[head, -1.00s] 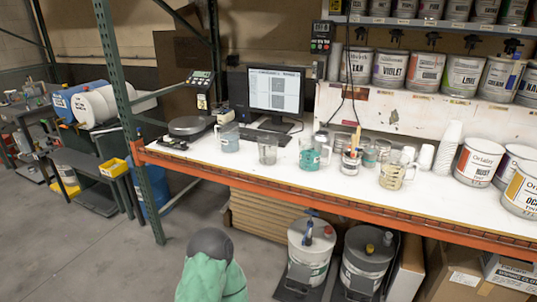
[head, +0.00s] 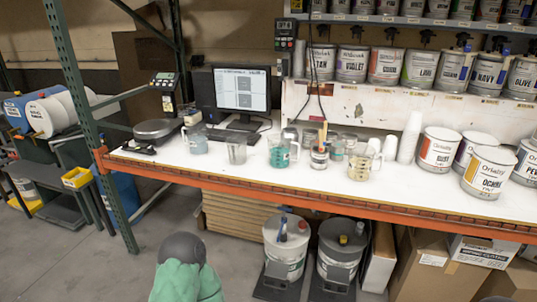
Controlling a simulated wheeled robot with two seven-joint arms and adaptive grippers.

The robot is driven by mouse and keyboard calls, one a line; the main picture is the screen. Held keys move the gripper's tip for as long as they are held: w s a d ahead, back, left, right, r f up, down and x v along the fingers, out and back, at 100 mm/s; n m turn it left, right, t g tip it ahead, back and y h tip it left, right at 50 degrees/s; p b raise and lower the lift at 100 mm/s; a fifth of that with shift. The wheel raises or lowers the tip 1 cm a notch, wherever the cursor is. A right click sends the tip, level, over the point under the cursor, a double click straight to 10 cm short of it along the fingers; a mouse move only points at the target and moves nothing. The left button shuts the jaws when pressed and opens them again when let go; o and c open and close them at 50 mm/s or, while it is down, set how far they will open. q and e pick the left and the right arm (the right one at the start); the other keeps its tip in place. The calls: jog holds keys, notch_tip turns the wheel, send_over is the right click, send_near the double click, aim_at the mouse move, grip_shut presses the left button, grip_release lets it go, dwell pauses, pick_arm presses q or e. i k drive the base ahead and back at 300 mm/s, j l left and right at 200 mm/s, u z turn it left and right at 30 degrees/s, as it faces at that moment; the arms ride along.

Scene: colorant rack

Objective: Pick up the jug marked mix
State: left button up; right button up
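Several jugs stand upright on the white bench top (head: 215,172), and I cannot read the word mix on any of them. A jug with pale blue-grey contents (head: 197,140) is at the left, beside a scale. A clear, greyish vessel (head: 237,152) stands to its right. A jug with teal contents (head: 279,152) is near the middle. A jug with yellowish contents and a handle (head: 360,165) stands further right. Neither of my grippers is in view, and nothing is seen touching the jugs.
A scale (head: 157,130) and a monitor (head: 241,90) are at the bench's left. Small pots (head: 319,158), stacked white cups (head: 410,138) and colorant cans (head: 487,172) stand to the right. An orange beam (head: 290,197) edges the bench. Lidded buckets (head: 287,247) sit below. Open floor lies left.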

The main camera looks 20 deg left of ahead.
aim_at(280, 144)
jog(key=i+j+z, duration=0.1)
jog(key=j, duration=0.25)
jog(key=i+j+z, duration=0.25)
jog(key=i+j, duration=0.15)
jog(key=j, duration=0.35)
jog(key=i+j+z, duration=0.15)
jog(key=j, duration=0.25)
jog(key=i+j+z, duration=0.1)
jog(key=j, duration=0.3)
jog(key=i+j+z, duration=0.15)
jog(key=j, duration=0.25)
